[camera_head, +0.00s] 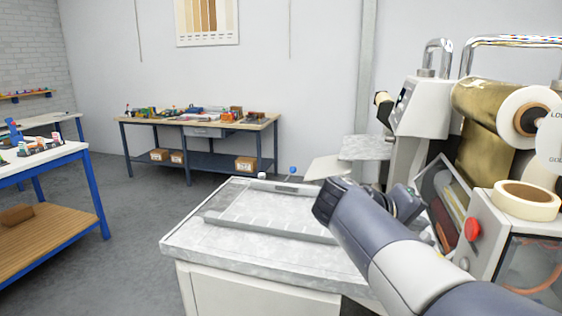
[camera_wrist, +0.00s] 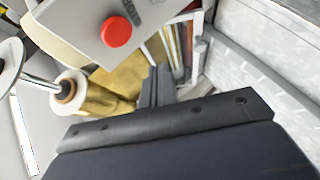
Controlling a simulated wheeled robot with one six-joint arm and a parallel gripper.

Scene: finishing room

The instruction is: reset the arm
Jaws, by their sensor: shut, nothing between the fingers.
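My gripper (camera_wrist: 158,76) shows in the wrist view as two dark fingers side by side, shut with nothing between them. Its wide dark body fills the bottom of that view. In the head view my grey and white arm reaches in from the lower right over the bench, and its bend hides part of the bench top. The gripper itself is mostly hidden there behind the arm, near the machine. The fingers point toward the machine's gold foil (camera_wrist: 112,98) and an open slot with coloured strips.
The machine (camera_head: 418,108) with a gold roll (camera_head: 485,105), red button (camera_head: 472,229) and tape roll (camera_head: 526,198) stands close on the right. A grey tray (camera_head: 270,232) lies on the bench (camera_head: 190,244). Cluttered tables stand behind and left. Open floor lies at left.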

